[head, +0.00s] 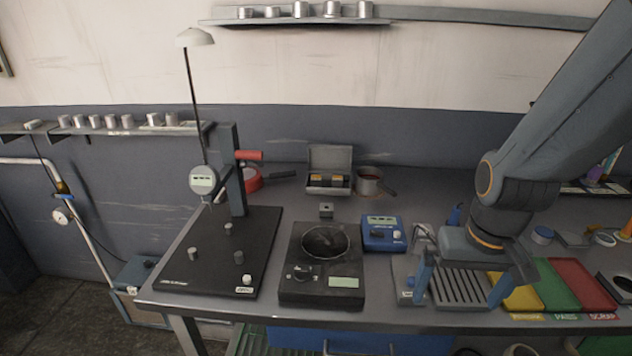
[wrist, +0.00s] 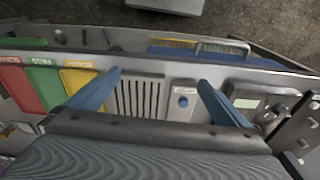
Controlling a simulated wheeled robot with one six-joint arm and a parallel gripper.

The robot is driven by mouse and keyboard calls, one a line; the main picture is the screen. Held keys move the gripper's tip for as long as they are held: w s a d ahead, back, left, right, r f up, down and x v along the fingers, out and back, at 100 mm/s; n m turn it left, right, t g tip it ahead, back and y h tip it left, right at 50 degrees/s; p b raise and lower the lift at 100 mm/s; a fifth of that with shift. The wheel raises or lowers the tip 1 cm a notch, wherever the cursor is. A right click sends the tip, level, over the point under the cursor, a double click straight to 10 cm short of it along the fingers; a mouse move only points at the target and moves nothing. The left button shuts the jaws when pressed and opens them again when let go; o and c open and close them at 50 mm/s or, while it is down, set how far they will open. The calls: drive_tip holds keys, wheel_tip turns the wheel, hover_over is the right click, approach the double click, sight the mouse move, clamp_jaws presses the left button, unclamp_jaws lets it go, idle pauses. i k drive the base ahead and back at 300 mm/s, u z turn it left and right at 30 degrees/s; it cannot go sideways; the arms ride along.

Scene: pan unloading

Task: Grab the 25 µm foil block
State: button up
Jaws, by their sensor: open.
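I cannot single out the 25 µm foil block, as no label for it is readable. A small grey block (head: 326,210) stands behind the black scale in the head view. A pale plate with a blue knob and a small label (wrist: 182,101) lies beside a slotted rack (wrist: 138,97) in the wrist view. The rack also shows in the head view (head: 462,288). My gripper (head: 456,300) is open and empty above the rack. In the wrist view its blue fingers (wrist: 159,78) are spread wide, with the rack and the plate showing between them.
The black scale (head: 321,292) and a dial gauge stand (head: 258,222) occupy the left of the bench. Yellow, green (head: 562,284) and red trays lie to the right. The bench's front edge is close.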

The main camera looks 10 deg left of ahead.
sight(315, 179)
drive_tip(key=k, duration=0.45)
drive_tip(key=z, duration=0.75)
drive_tip(key=i, duration=0.55)
drive_tip(key=u, duration=1.55)
drive_tip(key=i, duration=0.5)
drive_tip(key=u, duration=0.05)
